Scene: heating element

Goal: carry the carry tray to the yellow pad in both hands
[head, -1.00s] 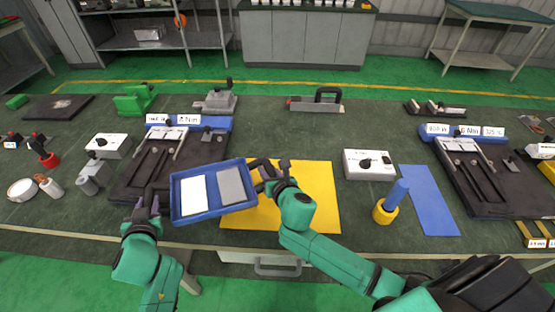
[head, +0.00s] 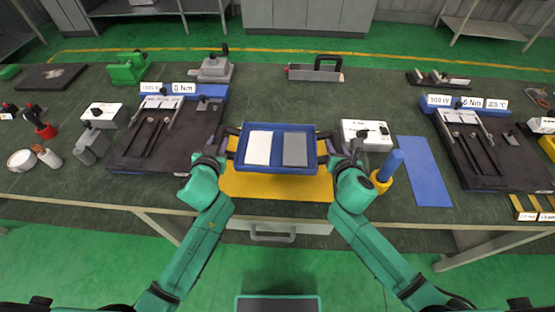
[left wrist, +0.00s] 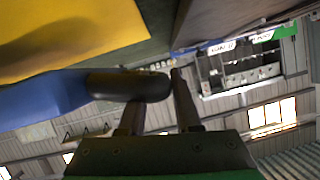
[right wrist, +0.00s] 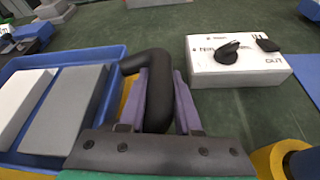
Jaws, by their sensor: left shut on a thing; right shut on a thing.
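The blue carry tray (head: 277,170) is held level over the yellow pad (head: 272,187), covering its far part in the head view. A white block (head: 258,148) and a grey block (head: 295,149) lie side by side in the tray. My left gripper (head: 222,150) is shut on the tray's left handle, and the dark handle (left wrist: 130,86) shows between its fingers in the left wrist view. My right gripper (head: 340,150) is shut on the right handle (right wrist: 158,90). The gap between tray and pad is hard to judge.
A white box with black knobs (head: 366,135) stands close to the right of my right gripper. A blue peg in a yellow ring (head: 383,178) is just in front of it. A black fixture board (head: 190,152) lies left of the tray. The bench behind the tray is clear.

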